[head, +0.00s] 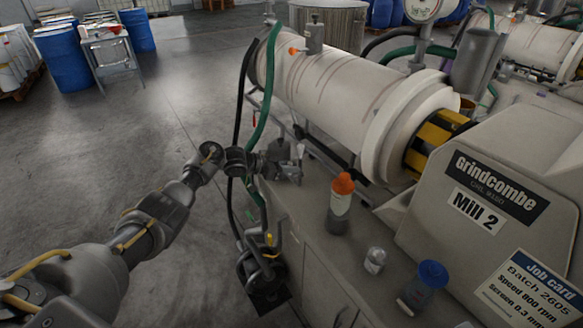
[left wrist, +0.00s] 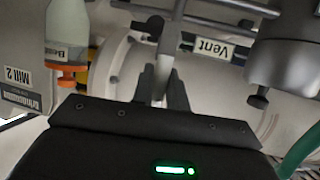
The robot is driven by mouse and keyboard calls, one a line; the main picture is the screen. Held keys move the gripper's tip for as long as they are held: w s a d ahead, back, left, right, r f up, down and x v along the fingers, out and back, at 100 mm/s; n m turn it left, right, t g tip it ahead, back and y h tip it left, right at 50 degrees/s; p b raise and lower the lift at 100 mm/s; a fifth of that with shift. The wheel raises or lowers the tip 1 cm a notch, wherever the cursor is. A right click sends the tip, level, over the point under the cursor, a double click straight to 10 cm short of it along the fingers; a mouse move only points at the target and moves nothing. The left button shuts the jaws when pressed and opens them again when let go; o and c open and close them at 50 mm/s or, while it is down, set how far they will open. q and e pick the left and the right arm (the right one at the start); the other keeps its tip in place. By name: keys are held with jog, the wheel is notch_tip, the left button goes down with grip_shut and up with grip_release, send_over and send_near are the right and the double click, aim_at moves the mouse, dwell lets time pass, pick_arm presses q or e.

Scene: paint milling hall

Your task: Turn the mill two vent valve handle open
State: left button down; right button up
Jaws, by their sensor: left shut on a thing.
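Mill two is a white machine with a "Mill 2" label (head: 477,212) and a pale cylinder (head: 325,85). My left gripper (head: 287,162) is at the near side of the mill's bench, below the cylinder. In the left wrist view my left gripper (left wrist: 163,90) is shut on a slim grey handle (left wrist: 162,66), which stands between the two fingers. A "Vent" tag (left wrist: 212,48) hangs on the pipework just right of it. In the head view the gripper mostly hides the handle, and its valve position is hard to tell. My right gripper is not in view.
An orange-capped bottle (head: 340,207) stands on the bench right of the gripper, with a small jar (head: 375,260) and a blue-lidded container (head: 424,287) nearer. Green hose (head: 265,90) and black hose run beside the wrist. Open floor lies left.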

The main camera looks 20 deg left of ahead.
pick_arm(q)
jog(key=c, duration=1.4)
grip_release()
jog(key=shift+b+v, duration=0.85)
jog(key=shift+v, duration=4.6)
